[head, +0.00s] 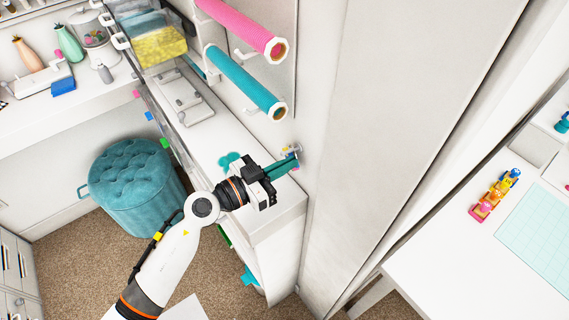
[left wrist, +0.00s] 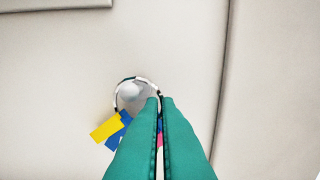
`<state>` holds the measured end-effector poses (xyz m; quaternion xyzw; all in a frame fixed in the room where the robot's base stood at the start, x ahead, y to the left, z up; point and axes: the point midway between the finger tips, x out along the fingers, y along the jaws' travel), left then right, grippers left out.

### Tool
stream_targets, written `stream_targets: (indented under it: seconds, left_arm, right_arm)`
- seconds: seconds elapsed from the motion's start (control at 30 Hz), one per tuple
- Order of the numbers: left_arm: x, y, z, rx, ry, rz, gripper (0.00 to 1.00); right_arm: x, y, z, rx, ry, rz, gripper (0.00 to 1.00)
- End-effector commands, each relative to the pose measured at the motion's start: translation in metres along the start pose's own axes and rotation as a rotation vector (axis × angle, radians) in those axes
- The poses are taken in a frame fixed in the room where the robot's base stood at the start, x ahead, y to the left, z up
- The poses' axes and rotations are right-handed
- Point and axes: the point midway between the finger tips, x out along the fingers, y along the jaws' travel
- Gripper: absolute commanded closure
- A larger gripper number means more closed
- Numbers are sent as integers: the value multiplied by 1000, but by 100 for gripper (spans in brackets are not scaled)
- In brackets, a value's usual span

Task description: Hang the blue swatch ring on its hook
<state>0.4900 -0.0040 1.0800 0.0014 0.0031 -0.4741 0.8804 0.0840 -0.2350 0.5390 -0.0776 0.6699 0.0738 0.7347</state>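My left gripper (head: 294,164) reaches to the wall above the white counter's end. Its green fingers (left wrist: 159,100) are nearly together, shut on the right side of the swatch ring (left wrist: 128,80). The ring is a thin dark-and-white loop with yellow and blue swatches hanging at its lower left; a pink bit shows between the fingers. The white round-ended hook (left wrist: 130,91) appears inside the loop in the left wrist view; how deep it sits there I cannot tell. In the head view the ring and hook (head: 291,151) are small and partly hidden by the fingers. My right gripper is not in view.
A teal roll (head: 245,83) and a pink roll (head: 243,28) stick out from the wall above the gripper. The white counter (head: 208,137) runs below and left. A teal tufted stool (head: 134,182) stands on the carpet. A white table (head: 455,265) is at right.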

Motion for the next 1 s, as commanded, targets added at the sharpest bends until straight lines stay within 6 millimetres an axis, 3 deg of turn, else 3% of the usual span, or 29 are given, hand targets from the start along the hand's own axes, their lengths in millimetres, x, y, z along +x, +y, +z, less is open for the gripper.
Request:
stream_targets:
  seconds: [0.17,0.33,0.67,0.77,1.0]
  left_arm:
    - [0,0,0,0,0,0,100]
    - [0,0,0,0,0,0,72]
    - [-3,0,0,0,0,1,72]
    - [-14,1,-2,2,2,2,72]
    - [-63,0,-3,2,4,1,72]
  right_arm:
    - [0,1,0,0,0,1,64]
    - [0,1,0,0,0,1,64]
    - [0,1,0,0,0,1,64]
    - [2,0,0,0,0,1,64]
    - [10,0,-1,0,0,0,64]
